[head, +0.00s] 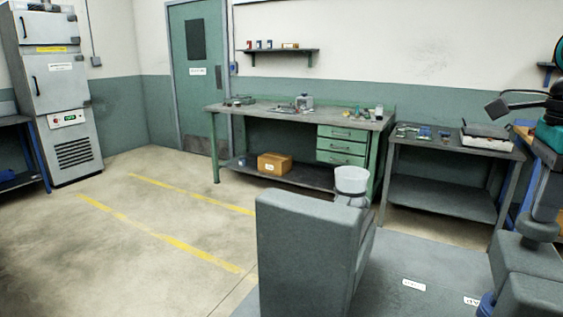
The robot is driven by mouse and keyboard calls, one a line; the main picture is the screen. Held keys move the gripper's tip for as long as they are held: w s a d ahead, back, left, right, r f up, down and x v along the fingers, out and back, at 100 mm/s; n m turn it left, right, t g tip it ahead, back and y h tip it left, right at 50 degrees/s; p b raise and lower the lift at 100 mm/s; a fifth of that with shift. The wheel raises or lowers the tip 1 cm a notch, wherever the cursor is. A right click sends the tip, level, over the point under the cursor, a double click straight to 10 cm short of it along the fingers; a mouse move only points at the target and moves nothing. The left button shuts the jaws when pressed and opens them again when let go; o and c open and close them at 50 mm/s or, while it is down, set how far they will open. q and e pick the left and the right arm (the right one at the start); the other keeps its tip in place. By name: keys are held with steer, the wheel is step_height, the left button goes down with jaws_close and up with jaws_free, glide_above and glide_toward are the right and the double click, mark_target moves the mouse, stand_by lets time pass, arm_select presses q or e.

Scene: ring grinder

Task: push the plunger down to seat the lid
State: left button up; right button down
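I cannot make out a plunger or a lid with certainty. A large grey block (310,245) stands in the near middle. A pale, translucent cup-shaped container (352,180) shows just behind its right top edge, above a grey body. At the right edge is a machine-like stack with a teal part (549,137) and a dark arm-like piece, cut off by the frame. My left gripper is not in view. I cannot make out the fingertips of my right gripper or what they hold.
A green workbench (345,119) with drawers and small items stands at the back. A lower metal table (450,152) stands to its right. A tall grey cabinet (65,95) is at the left. The floor with yellow lines is clear at left.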

steer(key=shift+r+p, duration=1.55)
steer(key=shift+r, duration=0.75)
step_height(320, 180, up, 4)
